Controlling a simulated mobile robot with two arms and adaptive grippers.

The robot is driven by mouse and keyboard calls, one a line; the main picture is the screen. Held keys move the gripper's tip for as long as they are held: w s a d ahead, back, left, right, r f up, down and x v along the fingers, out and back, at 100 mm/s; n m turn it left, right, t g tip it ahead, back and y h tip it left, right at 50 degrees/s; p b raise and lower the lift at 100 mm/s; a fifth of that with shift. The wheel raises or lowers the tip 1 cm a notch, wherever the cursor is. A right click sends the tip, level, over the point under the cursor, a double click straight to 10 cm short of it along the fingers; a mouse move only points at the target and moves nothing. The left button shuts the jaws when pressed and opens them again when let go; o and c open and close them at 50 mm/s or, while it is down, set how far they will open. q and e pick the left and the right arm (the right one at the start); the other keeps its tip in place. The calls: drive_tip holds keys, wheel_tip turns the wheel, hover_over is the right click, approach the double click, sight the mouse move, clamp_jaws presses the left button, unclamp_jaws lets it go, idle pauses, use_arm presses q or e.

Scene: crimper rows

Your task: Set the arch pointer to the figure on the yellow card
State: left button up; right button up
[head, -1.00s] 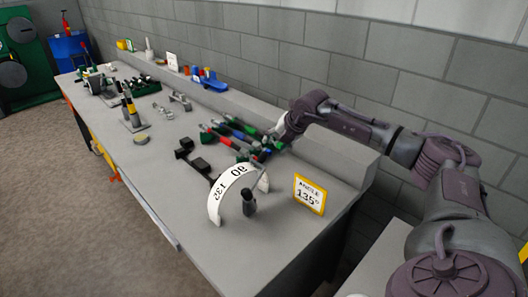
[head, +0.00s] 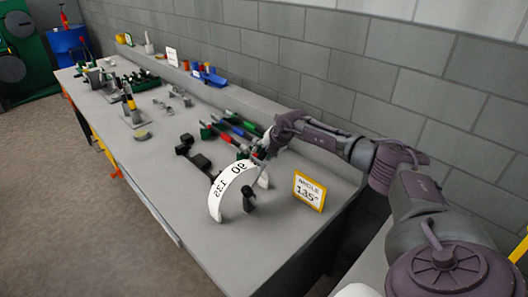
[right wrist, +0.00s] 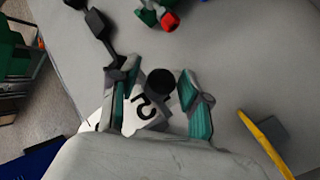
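The white arch (head: 216,205) stands near the bench's front right part, with black figures on its band. A black post with a rounded top (head: 249,199) stands at its near side. The yellow-edged card (head: 309,191) to the right reads "ANGLE 135°". My right gripper (head: 262,154) is just above and behind the arch in the head view. In the right wrist view its two fingers (right wrist: 160,98) are apart, with a round black knob (right wrist: 160,82) between them and the white arch (right wrist: 146,108) below. Contact with the knob cannot be told. My left gripper is out of view.
Several coloured-handled tools (head: 232,128) lie behind the arch, close to my right gripper. A black jointed piece (head: 195,154) lies left of the arch.

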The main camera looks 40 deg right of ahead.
clamp_jaws()
drive_tip(key=shift+r, duration=0.1)
drive_tip(key=shift+a+r+p, duration=0.3)
drive_tip(key=shift+r+p, duration=0.1)
drive_tip(key=shift+p, duration=0.3)
drive_tip(key=shift+s+a+r+n+h+p, duration=0.1)
drive_tip(key=shift+a+r+n+h+p, duration=0.2)
drive_tip(key=shift+a+r+h+p, duration=0.35)
drive_tip(key=shift+a+r+h, duration=0.1)
drive_tip(key=shift+a+h, duration=0.45)
drive_tip(key=shift+a, duration=0.35)
drive_tip(key=a+h+b, duration=0.1)
drive_tip(key=a+b, duration=0.1)
drive_tip(key=a+r+n+t+h+b, duration=0.1)
drive_tip(key=a+b, duration=0.1)
drive_tip(key=b, duration=0.1)
drive_tip(key=shift+s+r+h+b, duration=0.15)
drive_tip(key=shift+s+h+b, duration=0.05)
drive_tip(key=shift+h+b, duration=0.15)
drive_tip(key=shift+s+a+r+n+h+b, duration=0.1)
drive_tip(key=shift+a+r+n+h+b, duration=0.35)
drive_tip(key=shift+a+b, duration=0.3)
drive_tip(key=shift+d, duration=0.15)
